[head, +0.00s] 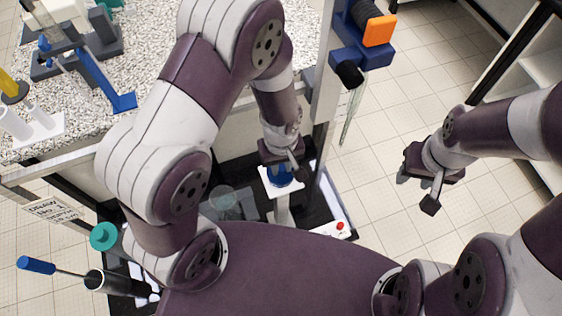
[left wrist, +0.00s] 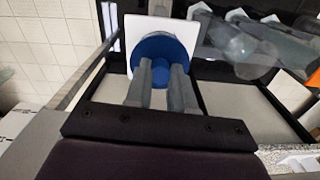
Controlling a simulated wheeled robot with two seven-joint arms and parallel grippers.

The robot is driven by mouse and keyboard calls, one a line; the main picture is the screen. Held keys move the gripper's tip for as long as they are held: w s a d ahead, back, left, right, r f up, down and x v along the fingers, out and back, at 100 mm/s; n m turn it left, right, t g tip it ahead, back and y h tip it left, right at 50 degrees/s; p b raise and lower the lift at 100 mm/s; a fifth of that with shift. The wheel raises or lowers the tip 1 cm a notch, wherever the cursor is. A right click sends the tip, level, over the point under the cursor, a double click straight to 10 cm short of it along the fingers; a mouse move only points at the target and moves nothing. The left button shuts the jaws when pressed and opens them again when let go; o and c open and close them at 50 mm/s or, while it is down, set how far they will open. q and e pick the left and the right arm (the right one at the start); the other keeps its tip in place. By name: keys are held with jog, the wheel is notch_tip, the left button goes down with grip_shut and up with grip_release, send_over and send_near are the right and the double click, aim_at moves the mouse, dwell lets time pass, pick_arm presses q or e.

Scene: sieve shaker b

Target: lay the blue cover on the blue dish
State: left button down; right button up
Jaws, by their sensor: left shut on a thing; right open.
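The blue cover (left wrist: 160,47) shows in the left wrist view as a round blue disc with a small knob between my left fingers. My left gripper (left wrist: 162,72) is shut on the knob. In the head view my left gripper (head: 287,168) is low over a white square plate, and the blue cover (head: 279,177) shows just below it. No separate blue dish can be made out; whether one is under the cover is hidden. My right gripper (head: 419,190) is open and empty, off to the right above the tiled floor.
The white plate (head: 266,187) stands on a pale post. An upright frame with an orange block (head: 379,30) stands behind. A speckled counter (head: 150,40) is at left.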

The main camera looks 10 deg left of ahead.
aim_at(281, 168)
pick_arm(q)
jog(key=shift+f, duration=0.15)
jog(key=c, duration=0.9)
grip_release()
notch_tip(281, 168, up, 12)
jog(key=b, duration=0.1)
jog(key=s+a+m, duration=0.1)
jog(key=a+m, duration=0.1)
jog(key=a, duration=0.1)
jog(key=s+a+m+t+b, duration=0.1)
jog(key=a+m, duration=0.1)
jog(key=a, duration=0.1)
jog(key=s+a+f+m+b, duration=0.1)
jog(key=a+m, duration=0.1)
jog(key=a, duration=0.1)
